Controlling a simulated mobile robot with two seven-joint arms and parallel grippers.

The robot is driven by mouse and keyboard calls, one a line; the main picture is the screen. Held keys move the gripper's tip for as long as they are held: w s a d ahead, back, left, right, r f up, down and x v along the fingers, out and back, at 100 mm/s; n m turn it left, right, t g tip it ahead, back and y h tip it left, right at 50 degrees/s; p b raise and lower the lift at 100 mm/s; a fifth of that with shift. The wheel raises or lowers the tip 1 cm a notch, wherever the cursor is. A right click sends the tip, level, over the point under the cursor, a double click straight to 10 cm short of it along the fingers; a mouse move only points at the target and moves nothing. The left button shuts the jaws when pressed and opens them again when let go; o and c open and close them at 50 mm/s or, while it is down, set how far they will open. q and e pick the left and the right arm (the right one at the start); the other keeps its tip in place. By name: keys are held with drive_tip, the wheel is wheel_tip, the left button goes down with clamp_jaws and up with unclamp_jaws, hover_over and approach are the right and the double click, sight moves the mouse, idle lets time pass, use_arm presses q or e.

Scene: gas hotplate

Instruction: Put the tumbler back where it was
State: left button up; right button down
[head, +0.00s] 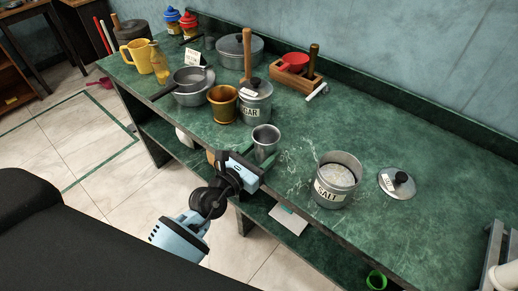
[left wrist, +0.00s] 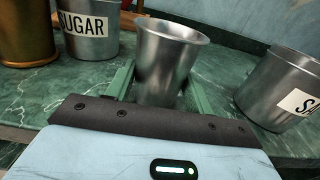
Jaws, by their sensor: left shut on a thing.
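The tumbler (head: 266,136) is a plain grey metal cup, upright and open at the top, at the front edge of the green counter in the head view. My left gripper (head: 257,158) reaches in from the front and is shut on its lower part. In the left wrist view the tumbler (left wrist: 168,58) stands between the two green fingers, its base hidden behind the dark gripper edge. I cannot tell whether its base touches the counter. My right gripper is not in view.
The sugar canister (head: 255,106) and a brown cup (head: 222,108) stand behind left of the tumbler. The open salt canister (head: 336,186) stands to its right, with a lid (head: 405,189) beyond. Pots (head: 193,92) crowd the left. The counter (head: 360,135) behind the salt is clear.

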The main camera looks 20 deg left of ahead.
use_arm(q)
drive_tip(key=shift+d+r, duration=0.1)
drive_tip(key=shift+d, duration=0.1)
drive_tip(key=o, duration=1)
drive_tip(key=shift+f, duration=0.2)
drive_tip(key=shift+r, duration=0.25)
drive_tip(key=shift+b+v, duration=0.5)
drive_tip(key=shift+v, duration=5.55)
drive_tip(key=shift+f, duration=0.15)
